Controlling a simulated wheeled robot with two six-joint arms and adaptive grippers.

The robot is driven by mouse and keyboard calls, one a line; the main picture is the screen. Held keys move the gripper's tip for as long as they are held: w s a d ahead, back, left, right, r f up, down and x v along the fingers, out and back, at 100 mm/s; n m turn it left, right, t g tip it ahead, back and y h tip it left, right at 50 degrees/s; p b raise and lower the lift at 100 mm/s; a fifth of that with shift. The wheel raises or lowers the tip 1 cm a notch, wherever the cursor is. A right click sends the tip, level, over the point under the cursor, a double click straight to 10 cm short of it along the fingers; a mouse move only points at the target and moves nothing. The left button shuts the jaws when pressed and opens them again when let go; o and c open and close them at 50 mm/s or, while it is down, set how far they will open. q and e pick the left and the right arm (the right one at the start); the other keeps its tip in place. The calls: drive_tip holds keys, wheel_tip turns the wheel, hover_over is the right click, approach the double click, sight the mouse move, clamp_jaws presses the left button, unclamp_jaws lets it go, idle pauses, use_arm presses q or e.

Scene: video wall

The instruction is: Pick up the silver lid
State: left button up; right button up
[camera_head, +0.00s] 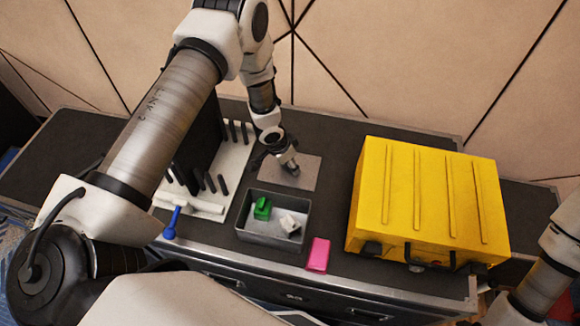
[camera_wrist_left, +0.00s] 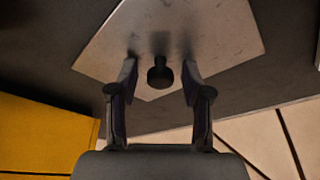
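The silver lid (camera_head: 303,178) is a flat, square grey plate lying on the dark worktop behind the grey bin. In the left wrist view the lid (camera_wrist_left: 220,35) fills the upper middle, with a short dark knob (camera_wrist_left: 160,77) standing on it. My left gripper (camera_head: 288,167) reaches down over the lid and hides part of it. In the left wrist view my left gripper (camera_wrist_left: 160,70) is open, one finger on each side of the knob, with gaps between. My right gripper is not in view; only part of that arm shows at the right edge.
The grey bin (camera_head: 273,231) holds a green piece (camera_head: 263,208) and a white piece (camera_head: 289,222). A pink block (camera_head: 318,254) lies beside it. A yellow case (camera_head: 428,200) stands right. A white rack (camera_head: 236,170) with dark pegs and a blue tool (camera_head: 172,222) are left.

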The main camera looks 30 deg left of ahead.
use_arm(q)
clamp_jaws()
